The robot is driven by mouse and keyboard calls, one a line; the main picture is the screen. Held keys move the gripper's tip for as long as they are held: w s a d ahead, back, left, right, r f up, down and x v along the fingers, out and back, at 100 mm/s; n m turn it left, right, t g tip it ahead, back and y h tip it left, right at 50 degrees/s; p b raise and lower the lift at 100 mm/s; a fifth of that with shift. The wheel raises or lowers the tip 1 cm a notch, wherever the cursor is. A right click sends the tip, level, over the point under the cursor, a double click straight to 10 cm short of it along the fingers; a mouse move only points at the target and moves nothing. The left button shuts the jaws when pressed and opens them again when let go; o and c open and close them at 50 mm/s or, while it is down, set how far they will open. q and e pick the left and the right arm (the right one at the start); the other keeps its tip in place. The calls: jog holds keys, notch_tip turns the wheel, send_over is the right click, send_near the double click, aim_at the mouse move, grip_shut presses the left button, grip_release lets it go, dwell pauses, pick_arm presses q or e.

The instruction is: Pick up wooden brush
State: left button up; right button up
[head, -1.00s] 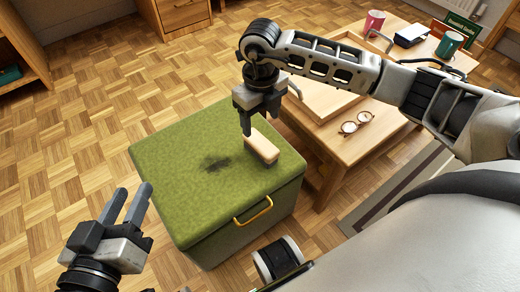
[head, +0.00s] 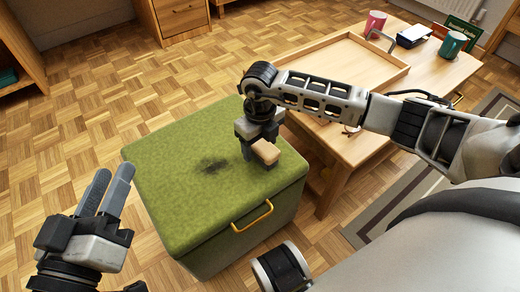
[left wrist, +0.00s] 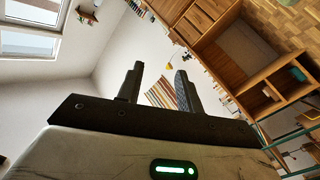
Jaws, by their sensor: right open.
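The wooden brush (head: 266,152), a pale tan block, lies on the green top of the storage box (head: 185,215), near its right corner. My right gripper (head: 257,147) is down at the brush from above, open, with one dark finger at the brush's left side. The other finger is mostly hidden, and I cannot tell whether either touches the brush. My left gripper (head: 112,182) is open and empty, left of the box. Its two separated fingers also show in the left wrist view (left wrist: 159,80).
A dark smudge (head: 211,166) marks the box top. A low wooden table (head: 345,148) stands to the right with a tray (head: 337,53), a pink mug (head: 376,22) and a teal mug (head: 451,44). The floor left of the box is clear.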

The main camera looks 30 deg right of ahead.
jog(key=c, duration=1.1)
jog(key=shift+r, duration=0.1)
jog(key=shift+c, duration=0.2)
